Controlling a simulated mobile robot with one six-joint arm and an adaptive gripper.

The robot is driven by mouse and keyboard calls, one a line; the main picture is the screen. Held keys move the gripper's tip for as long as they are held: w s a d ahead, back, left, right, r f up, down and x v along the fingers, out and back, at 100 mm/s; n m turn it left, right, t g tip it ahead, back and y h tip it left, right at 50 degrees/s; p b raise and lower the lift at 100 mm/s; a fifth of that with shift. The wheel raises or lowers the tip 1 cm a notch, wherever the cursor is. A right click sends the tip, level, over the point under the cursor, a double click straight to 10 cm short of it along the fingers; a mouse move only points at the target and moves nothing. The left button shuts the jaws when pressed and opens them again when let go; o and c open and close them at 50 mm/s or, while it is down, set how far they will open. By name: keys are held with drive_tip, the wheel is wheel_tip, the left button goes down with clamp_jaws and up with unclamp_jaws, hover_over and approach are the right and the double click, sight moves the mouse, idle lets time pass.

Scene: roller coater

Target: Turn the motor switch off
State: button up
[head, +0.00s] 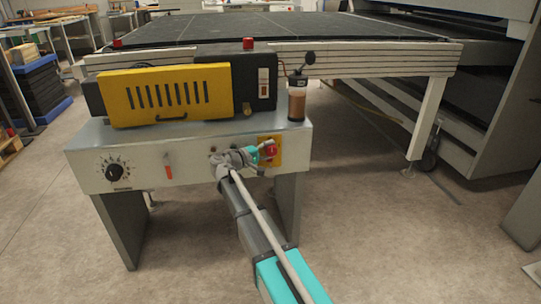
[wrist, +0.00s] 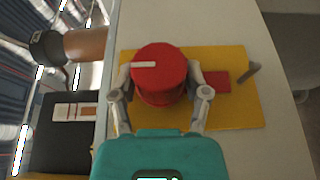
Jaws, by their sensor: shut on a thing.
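The motor switch appears to be the round red knob (head: 268,149) on a yellow plate (head: 277,141) at the right end of the machine's grey front panel. In the wrist view the knob (wrist: 160,72) has a short white mark across its face, pointing left in the picture. My gripper (head: 262,151) reaches the knob from the front. In the wrist view its two grey fingers (wrist: 160,92) are shut on the knob's sides, one on each side. The head view partly hides the knob behind the fingers.
A black dial (head: 114,172) and a red lever (head: 167,166) sit further left on the panel. Above are a yellow slotted cover (head: 166,93) and a bottle of brown liquid (head: 297,103). The floor right of my arm is clear.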

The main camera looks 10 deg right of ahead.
idle(0.5)
drive_tip(key=o, duration=1.1)
drive_tip(key=shift+o, duration=0.2)
drive_tip(key=v, duration=1.2)
drive_tip(key=shift+f, duration=0.1)
